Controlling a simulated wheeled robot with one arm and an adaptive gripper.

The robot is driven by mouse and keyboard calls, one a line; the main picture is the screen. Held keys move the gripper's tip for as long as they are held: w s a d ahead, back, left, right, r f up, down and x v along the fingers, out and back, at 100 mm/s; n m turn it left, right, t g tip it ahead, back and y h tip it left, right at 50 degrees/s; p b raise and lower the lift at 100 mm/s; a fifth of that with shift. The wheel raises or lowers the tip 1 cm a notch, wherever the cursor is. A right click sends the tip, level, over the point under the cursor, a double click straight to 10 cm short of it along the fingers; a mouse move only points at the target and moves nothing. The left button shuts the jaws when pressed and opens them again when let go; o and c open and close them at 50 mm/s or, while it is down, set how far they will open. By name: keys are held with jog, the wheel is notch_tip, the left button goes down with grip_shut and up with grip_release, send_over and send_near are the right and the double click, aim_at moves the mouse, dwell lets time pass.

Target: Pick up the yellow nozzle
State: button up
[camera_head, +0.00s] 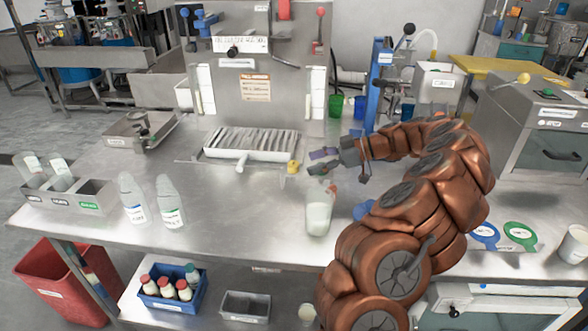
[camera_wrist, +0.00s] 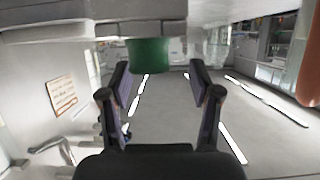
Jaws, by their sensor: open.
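A small yellow piece, which looks like the yellow nozzle (camera_head: 293,167), is on the steel counter just right of the ribbed drip tray in the head view. My gripper (camera_head: 318,161) is close to its right, with a small gap between them in the picture. The gripper is open, with its two fingers spread and nothing between them; this also shows in the wrist view (camera_wrist: 160,100). I cannot make out the yellow nozzle in the wrist view. A green block-like thing (camera_wrist: 149,55) shows beyond the fingertips there.
The drip tray (camera_head: 212,153) of the big machine lies left of my gripper. Two clear bottles (camera_head: 170,205) stand at left. A blue stand (camera_head: 374,90) rises behind my arm. The front middle counter is clear.

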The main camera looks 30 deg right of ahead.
aim_at(297, 164)
jog(key=shift+w+r+p+x, duration=0.1)
jog(key=shift+p+x, duration=0.15)
jog(key=shift+x, duration=0.65)
jog(key=shift+w+r+p+x, duration=0.15)
jog(key=shift+p+x, duration=0.15)
jog(key=shift+x, duration=0.6)
jog(key=shift+w+r+p+x, duration=0.1)
jog(key=shift+p+x, duration=0.15)
jog(key=shift+x, duration=0.7)
jog(key=shift+d, duration=0.15)
grip_shut()
